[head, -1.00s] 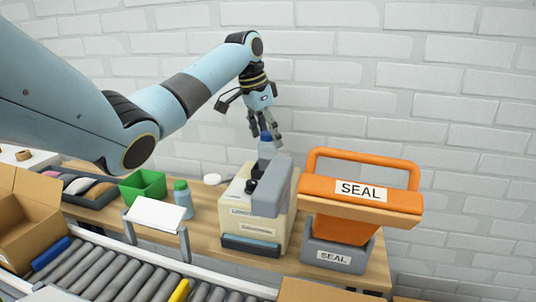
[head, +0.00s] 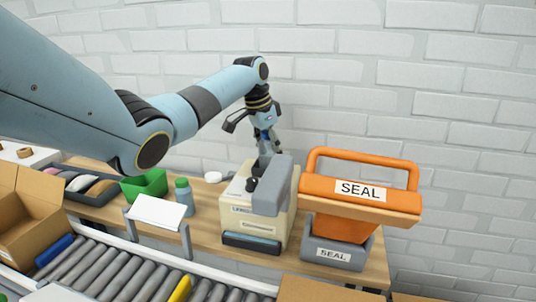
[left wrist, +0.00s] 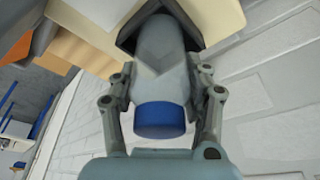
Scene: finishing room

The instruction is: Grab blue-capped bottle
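The blue-capped bottle (left wrist: 160,50) shows in the left wrist view with its grey-blue body and dark blue cap (left wrist: 160,120). My left gripper (left wrist: 162,62) has a finger on each side of the bottle, tips down along its body. Small gaps show beside the cap; whether the fingertips touch the body is unclear. In the head view my left gripper (head: 268,145) points down behind the beige machine, with a bit of blue between its fingers. The machine hides the bottle's lower part there. My right gripper is in neither view.
The beige machine with a grey head (head: 273,187) stands in front of the gripper. The orange SEAL machine (head: 345,222) is to the right. A green-capped bottle (head: 184,198), a green bin (head: 145,187) and a white panel (head: 157,211) are left. A roller conveyor (head: 120,275) runs in front.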

